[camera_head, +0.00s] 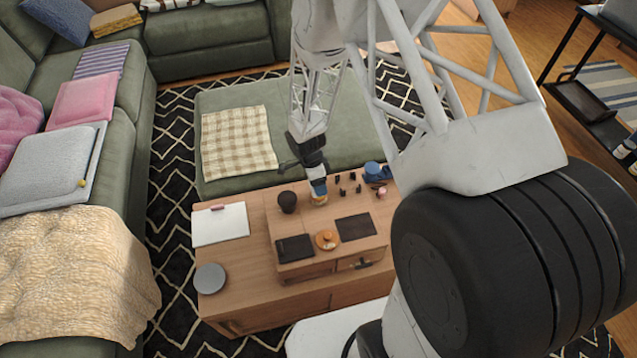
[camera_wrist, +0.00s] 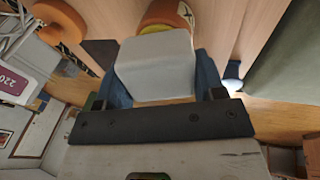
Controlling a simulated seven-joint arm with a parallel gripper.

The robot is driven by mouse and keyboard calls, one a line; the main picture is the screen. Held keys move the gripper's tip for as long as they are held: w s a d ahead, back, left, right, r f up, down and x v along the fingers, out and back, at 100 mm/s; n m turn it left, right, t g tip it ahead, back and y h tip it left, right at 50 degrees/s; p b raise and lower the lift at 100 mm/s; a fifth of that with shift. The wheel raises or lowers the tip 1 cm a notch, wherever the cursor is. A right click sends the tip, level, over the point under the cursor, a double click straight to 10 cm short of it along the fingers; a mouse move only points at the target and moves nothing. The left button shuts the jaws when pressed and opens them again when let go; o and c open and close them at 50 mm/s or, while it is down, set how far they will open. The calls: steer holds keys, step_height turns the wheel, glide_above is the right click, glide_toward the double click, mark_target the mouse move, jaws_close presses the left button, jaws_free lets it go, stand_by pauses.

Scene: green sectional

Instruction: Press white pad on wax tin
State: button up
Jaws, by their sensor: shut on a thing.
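My gripper (camera_head: 318,190) points down over the raised wooden top in the middle of the head view. In the wrist view its blue fingers (camera_wrist: 207,78) are shut on the white pad (camera_wrist: 155,65), a pale block. An orange round tin (camera_wrist: 168,12), which looks like the wax tin, is just past the pad's end. A yellow part (camera_wrist: 152,30) shows between the two; I cannot tell whether it belongs to pad or tin. The tin also shows in the head view (camera_head: 319,201), right under the gripper. Whether they touch is unclear.
On the wooden top are a dark cup (camera_head: 287,202), an orange round piece (camera_head: 327,240), two dark mats (camera_head: 294,248) (camera_head: 356,227) and several small black pieces (camera_head: 350,184). A blue item (camera_head: 373,170) stands at the right. A white sheet (camera_head: 220,224) and grey disc (camera_head: 210,279) lie lower left.

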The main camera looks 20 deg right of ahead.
steer(key=shift+s, duration=0.1)
steer(key=shift+r, duration=3.5)
